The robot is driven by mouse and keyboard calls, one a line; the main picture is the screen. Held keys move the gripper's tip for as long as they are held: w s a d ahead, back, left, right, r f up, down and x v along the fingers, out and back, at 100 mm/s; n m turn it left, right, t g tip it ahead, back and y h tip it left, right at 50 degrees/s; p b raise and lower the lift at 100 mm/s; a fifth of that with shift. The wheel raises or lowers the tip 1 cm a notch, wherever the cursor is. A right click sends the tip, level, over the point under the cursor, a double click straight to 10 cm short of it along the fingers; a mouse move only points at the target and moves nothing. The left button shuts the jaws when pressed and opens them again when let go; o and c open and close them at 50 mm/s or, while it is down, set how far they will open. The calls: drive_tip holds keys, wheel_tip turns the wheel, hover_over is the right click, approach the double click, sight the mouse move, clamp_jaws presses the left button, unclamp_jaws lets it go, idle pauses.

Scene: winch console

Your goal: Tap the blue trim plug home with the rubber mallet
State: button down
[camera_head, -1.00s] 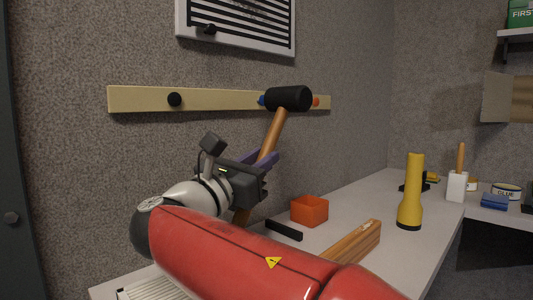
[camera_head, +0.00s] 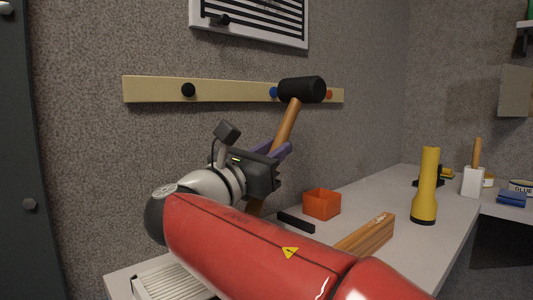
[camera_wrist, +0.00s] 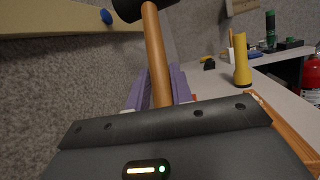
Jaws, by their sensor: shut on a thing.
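My gripper (camera_head: 281,152) is shut on the wooden handle of the rubber mallet (camera_head: 302,90). The mallet is raised, its black head up at the wall strip. The handle also shows between the purple fingers in the wrist view (camera_wrist: 156,60). The blue trim plug (camera_head: 273,92) is on the cream wall strip (camera_head: 150,89), just left of the mallet head in the head view. It also shows in the wrist view (camera_wrist: 106,16), apart from the head there. I cannot tell from the head view how far the head is from the plug.
A black plug (camera_head: 188,90) and an orange plug (camera_head: 329,94) are on the same strip. A louvred panel (camera_head: 262,22) hangs above.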

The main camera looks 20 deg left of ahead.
drive_tip(key=shift+a+r, duration=0.1)
drive_tip(key=shift+w+a, duration=0.15)
idle(1.1)
drive_tip(key=shift+s+d+b, duration=0.3)
drive_tip(key=shift+d, duration=0.15)
drive_tip(key=shift+s+d+b, duration=0.3)
drive_tip(key=shift+s+d, duration=0.2)
drive_tip(key=shift+d, duration=0.35)
drive_tip(key=shift+s+d+b, duration=0.3)
drive_tip(key=shift+s+d, duration=0.2)
drive_tip(key=shift+d, duration=0.35)
drive_tip(key=shift+s+d+b, duration=0.3)
drive_tip(key=shift+s+d, duration=0.2)
drive_tip(key=shift+d, duration=0.35)
